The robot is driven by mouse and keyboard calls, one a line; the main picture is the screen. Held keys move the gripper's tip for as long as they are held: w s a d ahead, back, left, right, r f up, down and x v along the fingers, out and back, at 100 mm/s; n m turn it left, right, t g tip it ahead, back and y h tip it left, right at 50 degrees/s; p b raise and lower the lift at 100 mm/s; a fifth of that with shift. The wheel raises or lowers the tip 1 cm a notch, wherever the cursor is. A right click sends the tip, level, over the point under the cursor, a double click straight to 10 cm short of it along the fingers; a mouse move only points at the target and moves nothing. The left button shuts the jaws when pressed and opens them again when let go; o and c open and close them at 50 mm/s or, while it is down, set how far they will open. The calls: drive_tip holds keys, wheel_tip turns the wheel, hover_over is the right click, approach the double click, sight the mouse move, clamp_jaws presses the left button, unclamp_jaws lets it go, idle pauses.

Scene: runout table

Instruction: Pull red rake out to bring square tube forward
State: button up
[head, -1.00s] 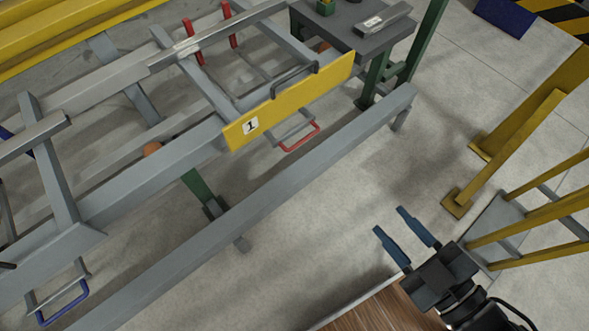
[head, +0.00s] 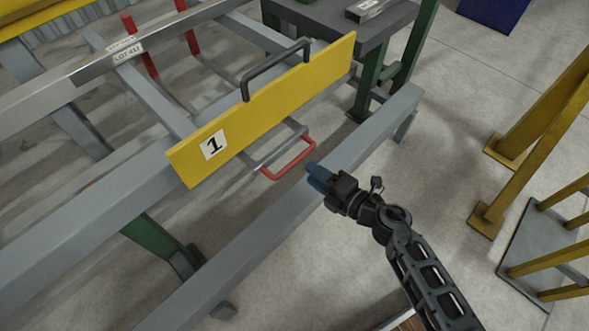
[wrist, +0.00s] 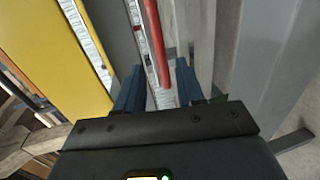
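The red rake shows in the head view as a red U-shaped handle (head: 288,160) low under the yellow number 1 plate, and apparently as two red uprights (head: 139,48) farther back. The grey square tube (head: 185,28), with white labels, lies across the rails in front of those uprights. My gripper (head: 310,170) is beside the handle's right end, its blue fingers pointing at it. In the wrist view my gripper (wrist: 160,85) is open, and the red handle bar (wrist: 154,40) lines up between the fingers. Contact cannot be told.
The yellow plate (head: 260,108) with a dark handle (head: 275,66) stands above the red handle. A long grey front beam (head: 270,222) runs low beside my gripper. A dark table (head: 350,22) stands at the back right. Yellow posts (head: 530,135) stand right; floor between is clear.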

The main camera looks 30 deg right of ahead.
sight(294, 161)
drive_tip(key=b+x, duration=0.2)
drive_tip(key=x, duration=0.6)
drive_tip(key=shift+s, duration=0.1)
clamp_jaws()
idle(0.4)
